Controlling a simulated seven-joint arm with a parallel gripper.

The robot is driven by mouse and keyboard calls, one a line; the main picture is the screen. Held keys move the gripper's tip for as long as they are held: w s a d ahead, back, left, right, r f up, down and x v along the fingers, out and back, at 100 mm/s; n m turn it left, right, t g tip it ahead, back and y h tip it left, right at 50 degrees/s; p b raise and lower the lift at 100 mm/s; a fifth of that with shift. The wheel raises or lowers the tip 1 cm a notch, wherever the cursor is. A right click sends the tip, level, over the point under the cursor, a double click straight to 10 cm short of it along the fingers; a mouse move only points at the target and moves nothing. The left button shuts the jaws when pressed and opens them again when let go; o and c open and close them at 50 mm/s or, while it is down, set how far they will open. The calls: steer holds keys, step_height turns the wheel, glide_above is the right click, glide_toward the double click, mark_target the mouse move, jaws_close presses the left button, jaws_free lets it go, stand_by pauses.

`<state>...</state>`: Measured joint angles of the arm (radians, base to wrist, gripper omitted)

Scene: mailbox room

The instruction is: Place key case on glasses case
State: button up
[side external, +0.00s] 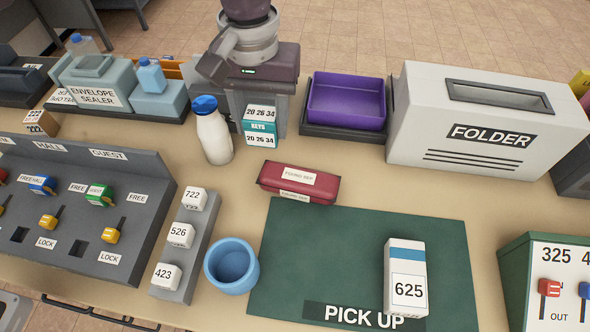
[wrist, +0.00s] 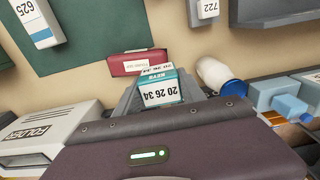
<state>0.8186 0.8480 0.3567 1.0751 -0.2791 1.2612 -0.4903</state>
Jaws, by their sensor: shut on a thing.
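The key case (side external: 261,128) is a teal and white box marked "KEYS" and "20 26 34". My gripper (side external: 265,105) is shut on it, behind the glasses case in the side view. The glasses case (side external: 299,183) is a closed dark red case with pale labels, lying on the table at the green mat's back edge. The key case's height above the table is hard to tell.
A white bottle with blue cap (side external: 214,132) stands close left of the key case. A purple tray (side external: 346,102) and the folder machine (side external: 480,120) are right. The green mat (side external: 330,245) holds a 625 box (side external: 405,275). A blue cup (side external: 231,265) stands left of the mat.

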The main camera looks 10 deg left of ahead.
step_height(320, 180, down, 10)
steer(key=shift+r, duration=0.2)
steer(key=o, duration=1.5)
steer(key=shift+c, duration=0.2)
step_height(320, 180, up, 11)
steer(key=shift+r, duration=0.6)
